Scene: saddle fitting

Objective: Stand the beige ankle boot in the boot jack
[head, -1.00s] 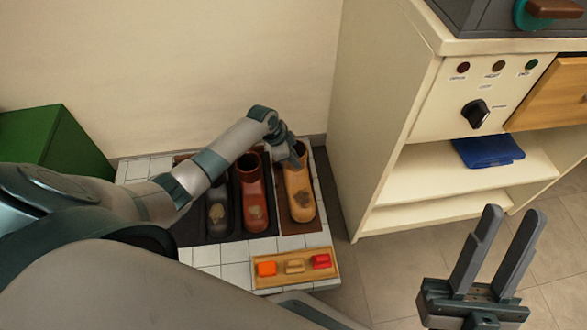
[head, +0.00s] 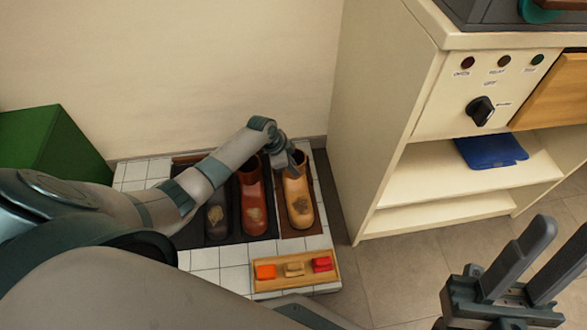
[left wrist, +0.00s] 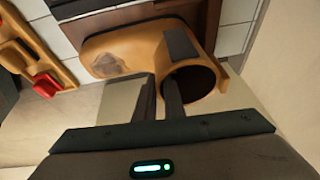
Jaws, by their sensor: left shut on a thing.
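The beige ankle boot (head: 299,202) is tan with a worn patch on its toe. It is the rightmost of three boots in the head view, toe towards me, upright over a dark brown base (head: 286,228). It also shows in the left wrist view (left wrist: 130,45). My left gripper (head: 291,162) is shut on its shaft; in the left wrist view the fingers (left wrist: 161,82) are at the rim of the opening. I cannot make out the boot jack as a separate part, nor whether the sole touches the base. My right gripper (head: 564,230) is open and empty.
A red-brown boot (head: 253,203) and a dark grey boot (head: 217,220) stand left of the beige one. A wooden tray (head: 296,282) with orange, tan and red pieces lies in front. A cream cabinet (head: 385,120) stands right; a green box (head: 50,145) is left.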

